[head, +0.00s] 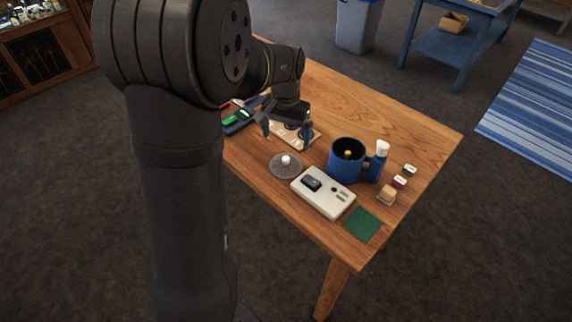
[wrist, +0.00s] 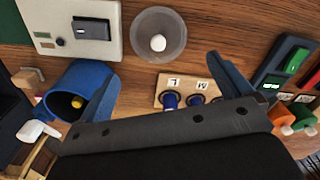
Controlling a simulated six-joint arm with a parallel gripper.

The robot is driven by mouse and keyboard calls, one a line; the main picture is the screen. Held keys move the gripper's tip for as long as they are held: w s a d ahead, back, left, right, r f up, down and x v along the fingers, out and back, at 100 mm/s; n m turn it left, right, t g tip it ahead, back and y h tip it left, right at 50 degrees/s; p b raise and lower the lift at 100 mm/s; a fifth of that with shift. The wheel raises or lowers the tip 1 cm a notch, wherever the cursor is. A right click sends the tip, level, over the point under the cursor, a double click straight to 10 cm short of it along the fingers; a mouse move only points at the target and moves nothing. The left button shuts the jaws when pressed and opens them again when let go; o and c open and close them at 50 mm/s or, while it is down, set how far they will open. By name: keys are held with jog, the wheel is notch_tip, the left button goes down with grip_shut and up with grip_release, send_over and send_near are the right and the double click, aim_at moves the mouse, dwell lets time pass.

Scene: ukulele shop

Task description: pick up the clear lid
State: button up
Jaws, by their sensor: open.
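The clear lid (head: 283,172) is a round, see-through disc with a white knob, lying on the wooden table near its left front edge. It also shows at the top middle of the wrist view (wrist: 142,32), knob facing the camera. My gripper (head: 285,131) is open and empty above the table, behind the lid and apart from it. In the wrist view its two grey-blue fingers (wrist: 168,78) spread to either side, with the lid beyond them. Nothing hides the lid.
A light wooden board with blue-capped pegs (wrist: 190,84) lies beneath my gripper. A cream box with a black switch (head: 323,194) sits close beside the lid. The table's far right is clear.

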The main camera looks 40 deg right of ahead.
aim_at(286, 158)
notch_tip(286, 158, down, 9)
jog(key=shift+s+a+f, duration=0.15)
jog(key=shift+f, duration=0.05)
dwell(0.3)
jog(key=c, duration=0.6)
